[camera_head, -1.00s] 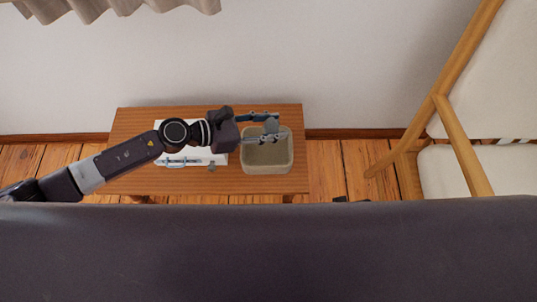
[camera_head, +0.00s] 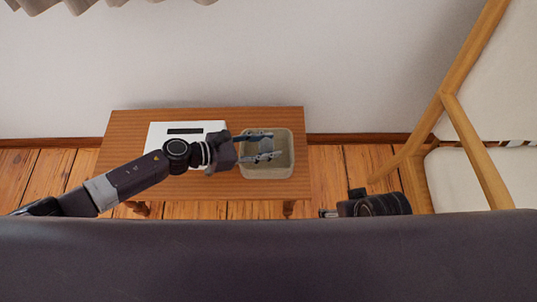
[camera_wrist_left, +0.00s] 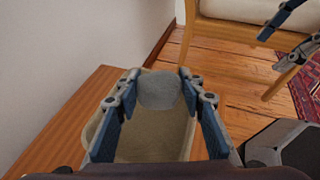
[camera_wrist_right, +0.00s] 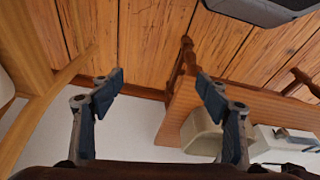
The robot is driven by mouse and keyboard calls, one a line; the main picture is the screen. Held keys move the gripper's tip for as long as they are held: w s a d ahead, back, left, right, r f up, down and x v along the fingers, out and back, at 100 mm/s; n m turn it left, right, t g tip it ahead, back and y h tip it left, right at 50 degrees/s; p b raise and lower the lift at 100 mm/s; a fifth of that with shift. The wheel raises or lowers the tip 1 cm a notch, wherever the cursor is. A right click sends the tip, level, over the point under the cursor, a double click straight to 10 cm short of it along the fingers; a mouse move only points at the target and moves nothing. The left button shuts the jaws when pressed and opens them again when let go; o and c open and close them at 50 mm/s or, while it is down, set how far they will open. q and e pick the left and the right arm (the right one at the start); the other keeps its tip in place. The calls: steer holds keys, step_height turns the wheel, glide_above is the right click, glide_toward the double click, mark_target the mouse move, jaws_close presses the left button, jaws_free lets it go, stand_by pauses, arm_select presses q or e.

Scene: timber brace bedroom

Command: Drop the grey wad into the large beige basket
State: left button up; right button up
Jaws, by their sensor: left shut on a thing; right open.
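The grey wad (camera_wrist_left: 158,90) is between the fingertips of my left gripper (camera_wrist_left: 160,82) in the left wrist view. The left gripper (camera_head: 274,146) is shut on it, above the opening of the large beige basket (camera_head: 266,173). The basket's inside also shows below the wad in the left wrist view (camera_wrist_left: 150,148). The wad is hard to make out in the head view. My right gripper (camera_wrist_right: 155,84) is open and empty, off the table to the right of the basket. The basket also shows in the right wrist view (camera_wrist_right: 201,134).
The basket stands on a low wooden table (camera_head: 220,187) against the wall. A white device with a dark display (camera_head: 186,130) lies left of it. A wooden-framed chair (camera_head: 470,150) stands at the right. Wooden floor shows between table and chair.

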arm_select(q)
steer(key=shift+f+b, duration=0.55)
steer(key=shift+f, duration=0.3)
steer(key=shift+f+b, duration=0.35)
steer(key=shift+f, duration=0.05)
steer(key=shift+f+b, duration=0.45)
steer(key=shift+f, duration=0.1)
arm_select(e)
steer(key=shift+s+v, duration=0.2)
steer(key=shift+v, duration=1.1)
steer(key=shift+d, duration=0.1)
arm_select(q)
steer(key=o, duration=1)
steer(key=v, duration=1.2)
